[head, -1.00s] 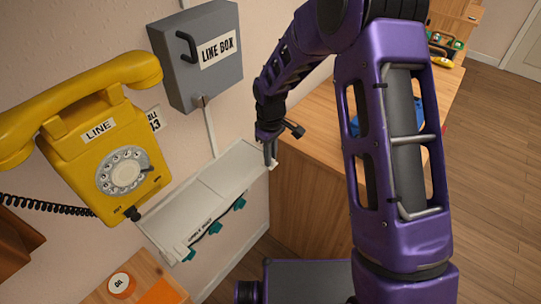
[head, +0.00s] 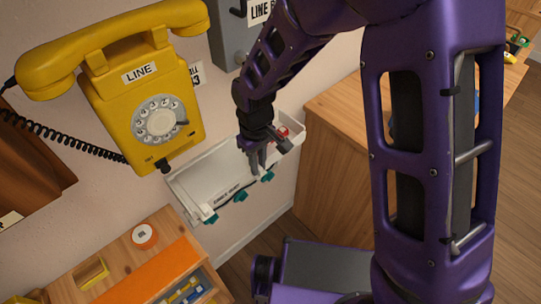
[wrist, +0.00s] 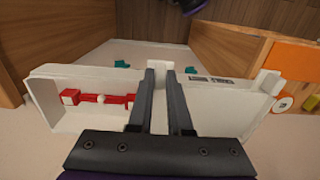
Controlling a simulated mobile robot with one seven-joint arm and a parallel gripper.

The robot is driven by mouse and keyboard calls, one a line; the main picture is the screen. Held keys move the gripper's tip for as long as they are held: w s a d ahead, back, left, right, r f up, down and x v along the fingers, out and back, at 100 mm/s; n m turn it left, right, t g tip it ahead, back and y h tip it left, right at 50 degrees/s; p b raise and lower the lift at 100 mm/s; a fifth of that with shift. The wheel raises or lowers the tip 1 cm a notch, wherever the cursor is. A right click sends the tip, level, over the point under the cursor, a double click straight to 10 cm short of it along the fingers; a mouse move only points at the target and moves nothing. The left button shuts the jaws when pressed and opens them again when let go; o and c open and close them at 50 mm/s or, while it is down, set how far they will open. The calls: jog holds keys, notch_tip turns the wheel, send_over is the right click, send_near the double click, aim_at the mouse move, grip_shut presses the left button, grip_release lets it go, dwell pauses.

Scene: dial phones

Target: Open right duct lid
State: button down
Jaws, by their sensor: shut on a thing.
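The white cable duct (head: 190,185) runs along the wall below the yellow phone. Its right section is open, showing a red-and-white part (wrist: 100,98) inside, at the left of the wrist view. My gripper (head: 257,162) points down at the duct, right of its middle. Its two dark fingers (wrist: 163,75) are shut on a white piece (wrist: 160,105), seemingly the right duct lid seen edge-on. Most of that lid is hidden by the fingers. The duct's other section (wrist: 232,98) shows as a white surface at the right of the wrist view.
The yellow phone (head: 130,75) hangs above the duct's left part, with the grey line box (head: 232,45) beside it. A wooden cabinet (head: 335,170) stands close right of the duct. An orange-topped wooden unit (head: 135,265) stands below left. Teal clips (head: 240,196) line the duct's front.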

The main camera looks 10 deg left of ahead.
jog(key=shift+s+a, duration=0.15)
jog(key=shift+s, duration=0.05)
jog(key=c, duration=0.8)
grip_release()
jog(key=shift+c, duration=0.2)
jog(key=shift+r, duration=0.15)
notch_tip(320, 180, up, 17)
jog(key=p, duration=0.2)
jog(key=shift+r, duration=0.1)
